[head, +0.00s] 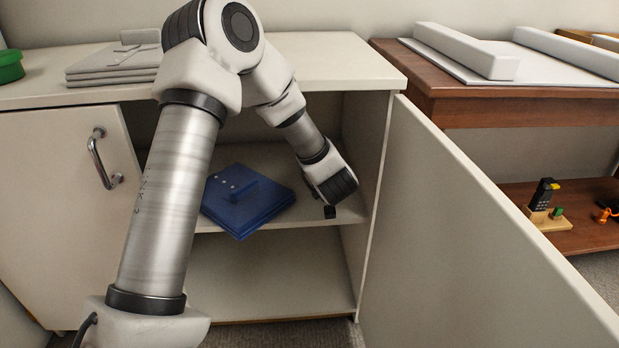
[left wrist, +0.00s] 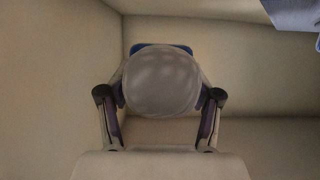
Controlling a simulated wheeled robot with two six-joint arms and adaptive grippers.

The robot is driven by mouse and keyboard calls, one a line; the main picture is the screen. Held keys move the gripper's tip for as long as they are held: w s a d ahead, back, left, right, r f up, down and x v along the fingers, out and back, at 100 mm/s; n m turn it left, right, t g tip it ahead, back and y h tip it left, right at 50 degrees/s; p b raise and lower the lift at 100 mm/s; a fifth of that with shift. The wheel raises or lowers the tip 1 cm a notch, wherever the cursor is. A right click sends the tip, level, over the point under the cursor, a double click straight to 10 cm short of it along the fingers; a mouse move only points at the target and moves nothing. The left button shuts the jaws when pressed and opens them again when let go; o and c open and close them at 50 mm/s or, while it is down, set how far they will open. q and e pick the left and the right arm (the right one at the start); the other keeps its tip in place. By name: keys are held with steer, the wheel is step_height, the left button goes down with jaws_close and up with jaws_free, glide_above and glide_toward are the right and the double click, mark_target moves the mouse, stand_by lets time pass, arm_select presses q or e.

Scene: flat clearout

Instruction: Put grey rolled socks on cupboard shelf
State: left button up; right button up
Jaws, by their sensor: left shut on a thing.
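The grey rolled socks (left wrist: 160,80) show as a round grey ball in the left wrist view. My left gripper (left wrist: 160,98) is shut on them, with one finger on each side. In the head view my left arm reaches into the open cupboard, over the right part of its middle shelf (head: 290,217). I cannot tell whether the socks touch the shelf. My right gripper is in neither view.
A folded blue item (head: 245,200) lies on the shelf, left of my wrist. The open cupboard door (head: 460,230) stands to the right, and the closed door (head: 65,200) to the left. Folded grey cloth (head: 115,65) lies on top. The lower compartment (head: 270,280) looks empty.

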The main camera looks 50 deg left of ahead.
arm_select(q)
step_height(320, 180, down, 7)
steer(key=b, duration=0.3)
steer(key=shift+w, duration=0.1)
steer(key=shift+r, duration=0.15)
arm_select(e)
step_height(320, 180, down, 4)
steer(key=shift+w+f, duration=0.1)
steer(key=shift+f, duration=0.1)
arm_select(q)
steer(key=o, duration=1.2)
steer(key=p+v, duration=0.4)
steer(key=v, duration=0.8)
steer(key=shift+p, duration=0.35)
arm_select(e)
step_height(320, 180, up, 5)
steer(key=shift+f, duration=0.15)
